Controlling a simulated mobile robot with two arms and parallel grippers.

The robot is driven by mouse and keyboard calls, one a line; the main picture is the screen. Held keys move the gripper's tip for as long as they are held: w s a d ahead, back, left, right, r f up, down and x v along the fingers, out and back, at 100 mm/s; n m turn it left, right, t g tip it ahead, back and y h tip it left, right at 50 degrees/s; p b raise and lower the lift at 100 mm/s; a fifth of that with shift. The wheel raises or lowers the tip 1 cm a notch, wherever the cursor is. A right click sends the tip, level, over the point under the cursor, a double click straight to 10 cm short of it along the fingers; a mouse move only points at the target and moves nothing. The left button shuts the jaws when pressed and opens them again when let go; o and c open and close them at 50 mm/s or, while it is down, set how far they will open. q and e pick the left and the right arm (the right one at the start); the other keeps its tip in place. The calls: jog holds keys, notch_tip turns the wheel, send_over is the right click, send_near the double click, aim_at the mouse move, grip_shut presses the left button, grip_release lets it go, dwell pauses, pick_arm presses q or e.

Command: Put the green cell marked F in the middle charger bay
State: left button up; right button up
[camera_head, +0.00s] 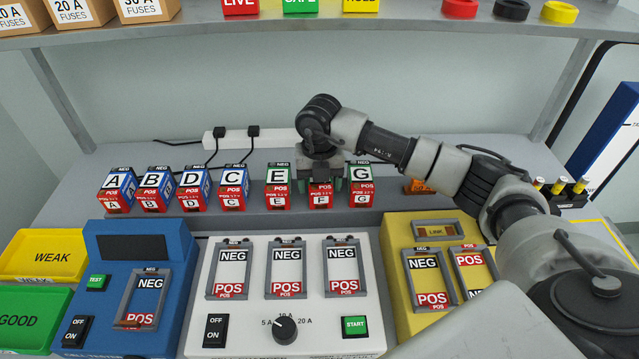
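Cell F (321,201) stands in the row on the rear ledge, between the green cells E (278,180) and G (361,180). Its red lower front with POS and the letter F shows; its upper part is hidden by my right gripper (320,184). That gripper points down over cell F, and I cannot tell whether its fingers are closed on it. The white charger (205,300) has three empty bays marked NEG at the far end and POS at the near end. The middle bay (286,270) is among them. My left gripper is not in view.
Blue cells A to D stand left of E. A blue tester (105,295) is left of the charger, a yellow unit (400,235) right. Yellow WEAK (45,255) and green GOOD (30,320) bins are far left. A shelf (400,22) hangs above; a power strip (275,139) lies behind.

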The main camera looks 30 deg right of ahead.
jog(key=shift+w+r, duration=0.1)
jog(key=c, duration=1)
